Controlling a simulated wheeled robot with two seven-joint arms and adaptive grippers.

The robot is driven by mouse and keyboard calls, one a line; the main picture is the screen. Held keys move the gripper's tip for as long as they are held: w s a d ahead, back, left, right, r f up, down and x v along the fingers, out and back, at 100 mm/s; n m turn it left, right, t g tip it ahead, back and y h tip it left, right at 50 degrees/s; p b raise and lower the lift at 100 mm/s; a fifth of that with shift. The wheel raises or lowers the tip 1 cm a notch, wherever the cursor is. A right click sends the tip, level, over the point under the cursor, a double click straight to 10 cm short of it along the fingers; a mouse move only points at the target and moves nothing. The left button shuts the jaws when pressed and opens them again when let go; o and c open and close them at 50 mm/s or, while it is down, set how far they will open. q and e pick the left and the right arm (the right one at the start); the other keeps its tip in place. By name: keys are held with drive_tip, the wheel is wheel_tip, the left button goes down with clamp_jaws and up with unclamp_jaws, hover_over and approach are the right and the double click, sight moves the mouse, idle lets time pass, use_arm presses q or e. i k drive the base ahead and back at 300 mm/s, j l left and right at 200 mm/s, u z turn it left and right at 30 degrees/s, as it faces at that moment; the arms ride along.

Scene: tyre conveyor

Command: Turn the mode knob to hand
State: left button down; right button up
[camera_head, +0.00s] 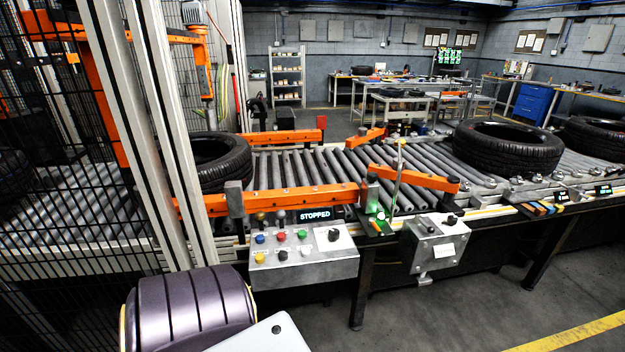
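A grey control box (300,269) stands at the front edge of the roller conveyor. A black rotary knob (333,235) sits on a pale label plate at the right of its face; the label text and exact pointer direction are too small to read. Left of the knob are blue, red, green, black, white and yellow buttons. A display (315,215) above the box reads STOPPED. A second grey box (432,248), to the right, also carries black controls on top, and I cannot tell their markings. Neither of my grippers is in view.
Tyres lie on the conveyor at left (217,160) and right (508,147). Orange guide arms (296,200) cross the rollers just behind the control box. A mesh fence (70,200) and pale posts stand at left. The floor (450,318) in front at right is clear.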

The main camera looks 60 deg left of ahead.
sight(334, 233)
drive_tip(key=u, duration=2)
drive_tip(key=i+l, duration=0.05)
